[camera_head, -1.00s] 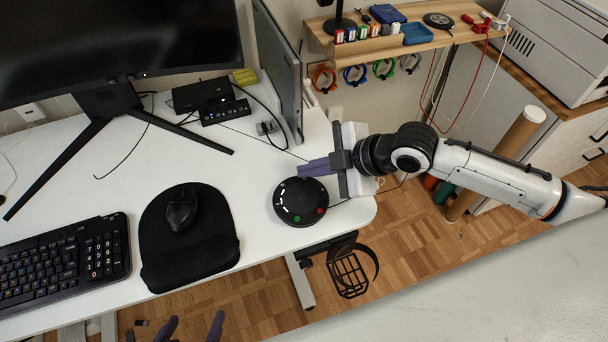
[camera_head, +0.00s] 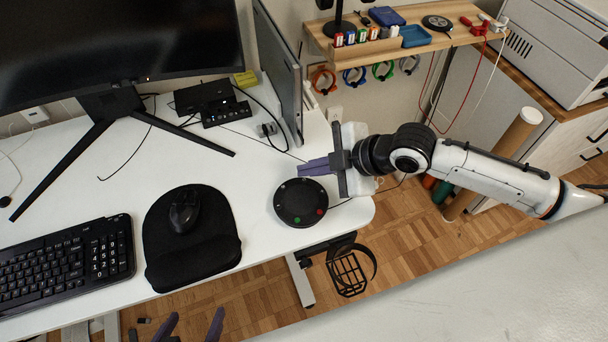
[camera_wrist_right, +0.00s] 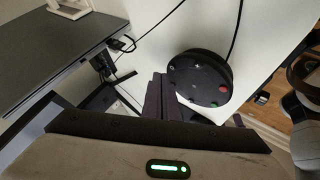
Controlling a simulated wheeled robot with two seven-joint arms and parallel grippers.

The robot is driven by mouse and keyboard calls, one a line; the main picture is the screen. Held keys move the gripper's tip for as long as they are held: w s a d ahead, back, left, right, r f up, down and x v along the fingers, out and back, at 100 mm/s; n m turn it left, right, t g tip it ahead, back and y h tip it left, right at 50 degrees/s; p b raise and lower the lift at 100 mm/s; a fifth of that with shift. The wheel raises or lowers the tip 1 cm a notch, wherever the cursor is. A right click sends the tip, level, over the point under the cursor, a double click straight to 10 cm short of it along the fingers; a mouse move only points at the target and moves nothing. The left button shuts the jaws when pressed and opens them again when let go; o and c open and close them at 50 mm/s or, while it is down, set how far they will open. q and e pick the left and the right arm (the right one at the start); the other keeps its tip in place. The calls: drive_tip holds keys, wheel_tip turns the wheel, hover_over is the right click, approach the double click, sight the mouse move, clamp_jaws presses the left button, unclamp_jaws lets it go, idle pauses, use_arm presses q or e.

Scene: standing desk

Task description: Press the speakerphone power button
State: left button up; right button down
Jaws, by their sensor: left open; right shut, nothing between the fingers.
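The speakerphone (camera_head: 298,203) is a round black puck near the right front corner of the white desk, with a green and a red button on its front rim. No white lights show on its top in the head view. It also shows in the right wrist view (camera_wrist_right: 200,78). My right gripper (camera_head: 303,168) is shut and empty, its purple fingers just behind the speakerphone's far edge in the head view; I cannot tell whether they touch it. My left gripper (camera_head: 190,326) is open at the bottom edge, below the desk's front, only its fingertips showing.
A black mouse (camera_head: 184,214) rests on a wrist-rest pad (camera_head: 205,258), left of the speakerphone. A keyboard (camera_head: 62,262) lies further left. A monitor (camera_head: 110,40) and an upright grey panel (camera_head: 281,70) stand behind. The desk (camera_head: 245,175) is clear between pad and speakerphone.

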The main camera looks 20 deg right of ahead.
sight(309, 182)
wheel_tip(309, 182, up, 3)
drive_tip(key=p, duration=0.3)
drive_tip(key=shift+f, duration=0.1)
drive_tip(key=shift+r, duration=1.6)
